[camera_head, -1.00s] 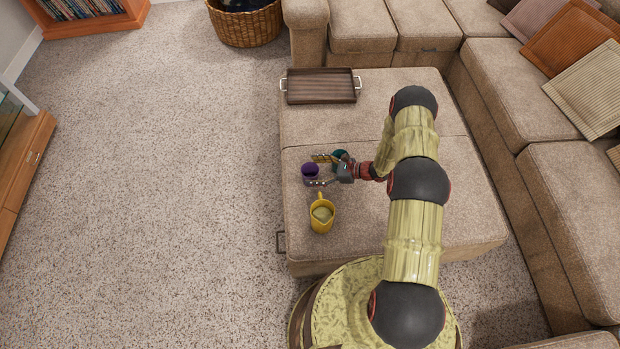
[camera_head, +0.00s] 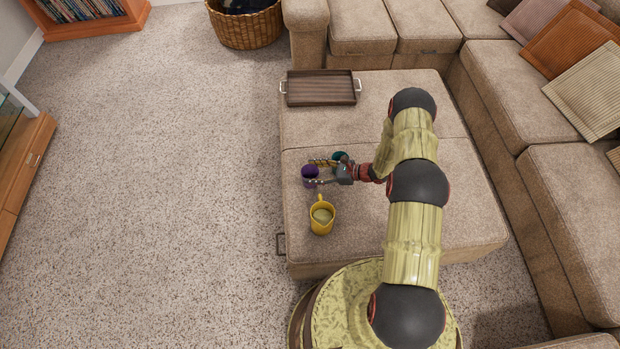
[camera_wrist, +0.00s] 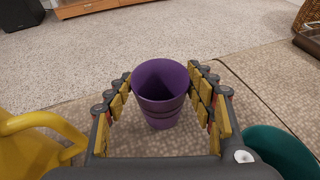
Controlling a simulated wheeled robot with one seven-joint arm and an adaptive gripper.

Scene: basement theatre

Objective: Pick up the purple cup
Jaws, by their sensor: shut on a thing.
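The purple cup (camera_head: 309,174) stands upright on the beige ottoman (camera_head: 400,100), near its left edge. In the wrist view the purple cup (camera_wrist: 161,92) sits between the two fingers, which touch its sides. My gripper (camera_head: 318,171) is shut on the cup, and it also shows in the wrist view (camera_wrist: 160,88). In the head view the fingers hide part of the cup. I cannot see any gap between the cup and the ottoman.
A yellow pitcher (camera_head: 321,218) stands just in front of the cup, near my gripper. A teal cup (camera_head: 340,156) is close behind my gripper. A wooden tray (camera_head: 320,101) lies at the ottoman's back. Carpet is clear to the left. A sofa borders the right.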

